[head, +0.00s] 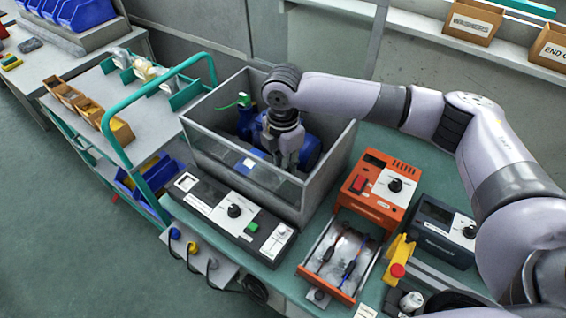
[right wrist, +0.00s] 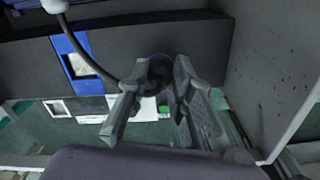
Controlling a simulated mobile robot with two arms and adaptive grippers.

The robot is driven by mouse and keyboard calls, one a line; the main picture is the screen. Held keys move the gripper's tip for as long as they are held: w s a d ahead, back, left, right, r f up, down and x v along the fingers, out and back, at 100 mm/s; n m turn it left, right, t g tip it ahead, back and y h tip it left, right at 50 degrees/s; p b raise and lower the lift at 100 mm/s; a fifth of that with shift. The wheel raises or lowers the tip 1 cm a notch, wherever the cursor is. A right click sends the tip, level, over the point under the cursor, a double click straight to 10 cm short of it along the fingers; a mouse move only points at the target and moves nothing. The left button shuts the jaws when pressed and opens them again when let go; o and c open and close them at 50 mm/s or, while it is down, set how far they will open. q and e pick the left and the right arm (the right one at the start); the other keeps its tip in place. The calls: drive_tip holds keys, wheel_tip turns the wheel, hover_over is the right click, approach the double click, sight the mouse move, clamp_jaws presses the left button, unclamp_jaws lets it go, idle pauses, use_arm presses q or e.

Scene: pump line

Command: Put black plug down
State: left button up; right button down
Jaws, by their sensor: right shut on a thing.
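My right gripper (head: 288,158) points down into the grey clear-fronted box (head: 345,160), beside a blue pump (head: 312,147). In the right wrist view its two fingers (right wrist: 158,108) are closed around a small dark round piece, the black plug (right wrist: 159,68), with a dark cable (right wrist: 98,68) curving off to the upper left. The fingers hide part of the plug, and the head view does not show it clearly. I cannot tell whether the plug touches anything below. My left gripper is not in view.
In front of the box is a control panel (head: 205,204) with a knob and green switch. Blue (head: 175,233), yellow (head: 193,247) and grey (head: 212,264) plugs hang at the bench's front edge. An orange device (head: 375,190) and a tray with leads (head: 320,275) stand to the right.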

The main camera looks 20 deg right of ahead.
drive_tip(key=c, duration=1.4)
unclamp_jaws()
drive_tip(key=shift+f, duration=0.1)
wheel_tip(320, 180, up, 12)
drive_tip(key=shift+r+b, duration=0.2)
drive_tip(key=shift+b, duration=0.75)
